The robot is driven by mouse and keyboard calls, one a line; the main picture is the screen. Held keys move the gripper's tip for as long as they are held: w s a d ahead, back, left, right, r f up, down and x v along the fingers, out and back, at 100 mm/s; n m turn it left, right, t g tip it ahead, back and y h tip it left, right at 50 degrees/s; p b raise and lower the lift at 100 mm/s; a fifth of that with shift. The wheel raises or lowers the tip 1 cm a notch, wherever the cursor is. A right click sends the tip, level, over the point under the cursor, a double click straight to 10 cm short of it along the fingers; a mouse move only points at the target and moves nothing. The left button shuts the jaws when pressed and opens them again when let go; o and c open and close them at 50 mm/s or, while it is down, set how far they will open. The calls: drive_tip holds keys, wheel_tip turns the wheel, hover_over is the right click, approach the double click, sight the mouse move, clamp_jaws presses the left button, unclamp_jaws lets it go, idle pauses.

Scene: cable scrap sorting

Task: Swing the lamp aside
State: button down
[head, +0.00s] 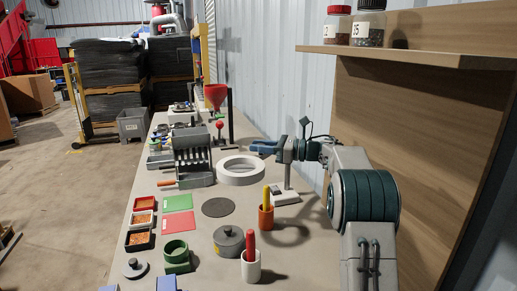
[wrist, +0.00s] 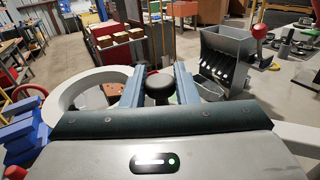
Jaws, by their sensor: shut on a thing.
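The lamp's white ring head (head: 241,170) is over the middle of the bench, and it also shows at the left of the wrist view (wrist: 62,98). A grey upright post on a pale base (head: 286,198) stands to its right. My gripper (head: 258,147) is just behind and right of the ring. In the wrist view its two blue fingers (wrist: 159,86) are closed on a dark round knob (wrist: 158,92) beside the ring. The knob's join to the lamp is hidden. In the head view the knob cannot be made out.
A grey slotted rack (head: 193,155) stands left of the ring. A red funnel (head: 215,95) is behind it. Orange (head: 266,217) and white (head: 250,266) cups with upright handles stand in front. A wooden shelf (head: 420,55) overhangs at right. The floor aisle at left is open.

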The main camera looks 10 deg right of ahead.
drive_tip(key=c, duration=1.2)
unclamp_jaws()
